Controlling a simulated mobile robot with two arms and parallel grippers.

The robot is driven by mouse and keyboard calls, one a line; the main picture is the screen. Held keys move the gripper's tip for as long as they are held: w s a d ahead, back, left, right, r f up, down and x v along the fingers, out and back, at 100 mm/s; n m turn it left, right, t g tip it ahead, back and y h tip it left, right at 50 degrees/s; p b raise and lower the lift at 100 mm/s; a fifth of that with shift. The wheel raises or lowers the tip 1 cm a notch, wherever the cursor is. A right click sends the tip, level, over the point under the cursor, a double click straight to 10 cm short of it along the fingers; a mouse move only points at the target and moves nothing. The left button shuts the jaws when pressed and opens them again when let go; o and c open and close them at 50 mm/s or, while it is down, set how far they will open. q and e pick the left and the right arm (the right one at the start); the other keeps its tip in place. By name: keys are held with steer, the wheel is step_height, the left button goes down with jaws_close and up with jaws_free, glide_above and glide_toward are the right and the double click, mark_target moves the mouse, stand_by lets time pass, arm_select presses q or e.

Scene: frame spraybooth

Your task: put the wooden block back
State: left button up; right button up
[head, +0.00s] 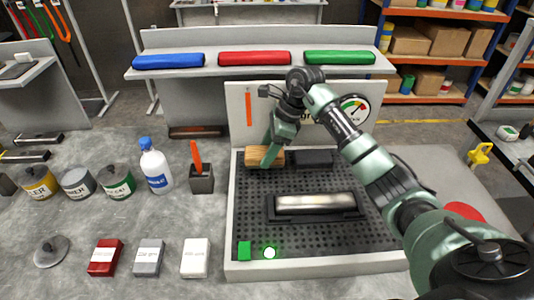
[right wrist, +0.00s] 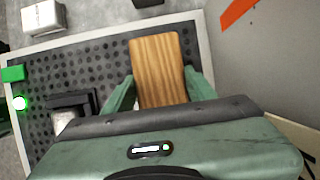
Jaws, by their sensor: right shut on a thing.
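The wooden block (head: 258,156) is light brown with a striped grain. It is at the back left corner of the booth's black perforated bed (head: 300,181). My right gripper (head: 272,152) is shut on it, reaching down from the right. In the right wrist view the wooden block (right wrist: 157,62) sits between the two green fingers of the right gripper (right wrist: 160,88), one on each side. I cannot tell whether the block touches the bed or is just above it. My left gripper is not in view.
A dark block (head: 313,158) lies just right of the wooden block. A metal piece (head: 314,203) rests in a black holder mid-bed. A green button (head: 244,250) and a lit green lamp (head: 269,252) are at the front. The upright back panel (head: 236,112) stands close behind.

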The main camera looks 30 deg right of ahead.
steer(key=shift+f, duration=0.95)
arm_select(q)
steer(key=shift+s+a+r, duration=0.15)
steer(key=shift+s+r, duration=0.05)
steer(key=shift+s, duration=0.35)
arm_select(e)
steer(key=o, duration=0.9)
steer(key=shift+f, duration=0.15)
steer(key=o, duration=0.4)
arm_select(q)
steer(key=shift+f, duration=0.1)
